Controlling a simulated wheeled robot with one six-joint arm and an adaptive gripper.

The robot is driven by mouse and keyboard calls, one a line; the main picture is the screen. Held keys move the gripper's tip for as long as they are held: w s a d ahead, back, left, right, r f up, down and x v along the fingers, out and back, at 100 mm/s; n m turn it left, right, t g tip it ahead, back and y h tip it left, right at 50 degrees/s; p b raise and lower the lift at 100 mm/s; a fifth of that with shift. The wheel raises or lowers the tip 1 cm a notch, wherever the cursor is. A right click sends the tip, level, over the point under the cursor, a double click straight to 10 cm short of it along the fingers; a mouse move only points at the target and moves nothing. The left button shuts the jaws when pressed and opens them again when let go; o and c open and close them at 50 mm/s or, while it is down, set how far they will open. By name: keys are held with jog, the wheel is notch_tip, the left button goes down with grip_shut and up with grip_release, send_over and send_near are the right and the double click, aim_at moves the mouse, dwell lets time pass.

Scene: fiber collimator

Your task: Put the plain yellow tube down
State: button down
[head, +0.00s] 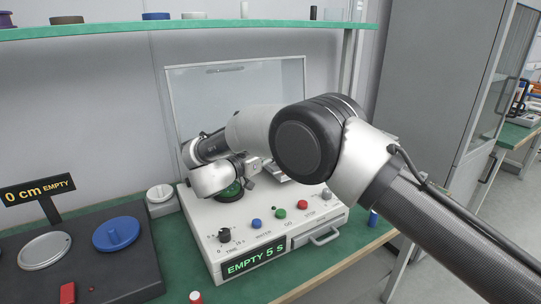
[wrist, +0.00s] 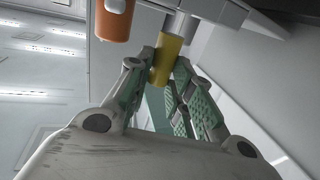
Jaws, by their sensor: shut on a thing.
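The plain yellow tube (wrist: 166,50) shows in the wrist view between the fingertips of my gripper (wrist: 166,72), which is shut on it. The tube stands out past the fingertips, close to a pale grey cylindrical part (wrist: 179,24); I cannot tell whether they touch. An orange cylinder (wrist: 113,20) is up and left of the tube, apart from it. In the head view my arm reaches over the white control box, and the yellow tube is not visible there.
A black stand with a blue disc (head: 116,233) and a silver disc (head: 45,250) is at left. A green shelf (head: 200,24) runs above.

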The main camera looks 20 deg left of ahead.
jog(key=shift+w+a+f, duration=0.1)
jog(key=shift+a+f, duration=0.05)
jog(key=shift+f, duration=0.75)
jog(key=c, duration=1.5)
grip_release()
jog(key=shift+f, duration=0.15)
jog(key=shift+c, duration=0.2)
jog(key=v, duration=1.2)
